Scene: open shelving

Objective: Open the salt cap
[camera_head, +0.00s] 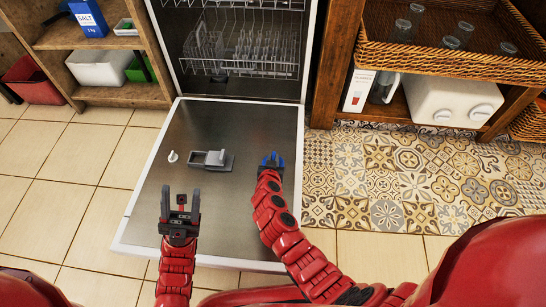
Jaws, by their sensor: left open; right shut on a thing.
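The dishwasher door (190,120) lies folded down flat in front of me. My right gripper (272,163) is shut on a small blue piece (273,157) at the right part of the door; it looks like the salt cap, but the fingers hide much of it. I cannot tell whether the piece is seated or lifted. My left gripper (181,203) is open and empty over the left front part of the door. A blue salt box (89,17) stands on the upper left shelf.
A grey dispenser (211,160) with its lid slid aside and a small white piece (173,156) are on the door's middle and left. A wire rack (245,65) is inside the dishwasher. Wooden shelves flank it. The tiled floor left of the door is clear.

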